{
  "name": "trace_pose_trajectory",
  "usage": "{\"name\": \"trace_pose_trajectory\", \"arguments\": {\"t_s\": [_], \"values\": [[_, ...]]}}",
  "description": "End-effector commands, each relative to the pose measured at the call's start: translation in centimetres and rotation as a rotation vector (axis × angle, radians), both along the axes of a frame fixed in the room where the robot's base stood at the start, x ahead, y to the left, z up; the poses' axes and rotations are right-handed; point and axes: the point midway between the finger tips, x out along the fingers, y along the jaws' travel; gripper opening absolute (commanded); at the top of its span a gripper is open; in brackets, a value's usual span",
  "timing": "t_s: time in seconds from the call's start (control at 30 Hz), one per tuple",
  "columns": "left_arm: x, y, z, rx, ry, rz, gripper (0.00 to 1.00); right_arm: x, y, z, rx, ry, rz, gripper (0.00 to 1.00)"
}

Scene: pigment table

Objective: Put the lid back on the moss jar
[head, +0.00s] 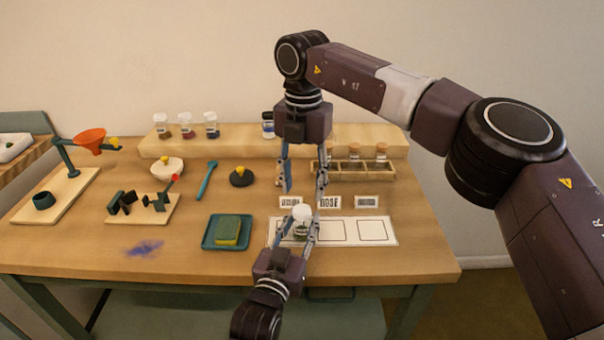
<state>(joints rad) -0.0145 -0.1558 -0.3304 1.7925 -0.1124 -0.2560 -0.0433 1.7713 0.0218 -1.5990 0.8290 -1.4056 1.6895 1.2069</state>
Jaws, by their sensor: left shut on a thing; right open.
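The moss jar (300,229) stands at the left square of the white label mat (376,231), mostly hidden by my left gripper. A white round lid (302,212) shows on top of it; I cannot tell if it is fully seated. My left gripper (300,222) comes from the front edge and is shut on the jar, one finger on each side. My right gripper (304,192) hangs from above, open, fingers pointing down, just above and behind the lid. Its fingers look empty.
Several cork-topped jars stand in a wooden rack (356,172) behind the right gripper. White-lidded jars (186,125) stand on the back shelf (235,144). A green tray (211,241) holds a sponge (228,230) left of the mat. A black muller (241,177) and teal spatula (207,180) lie further left.

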Motion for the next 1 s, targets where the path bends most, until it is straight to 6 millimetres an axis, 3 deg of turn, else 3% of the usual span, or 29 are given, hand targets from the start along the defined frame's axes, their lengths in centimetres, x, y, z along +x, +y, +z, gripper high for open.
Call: {"name": "trace_pose_trajectory", "arguments": {"t_s": [1.0], "values": [[0.0,0.0,0.0,0.000,0.000,0.000,0.00,0.0,0.1,1.3,0.002,0.001,1.832,0.43]]}}
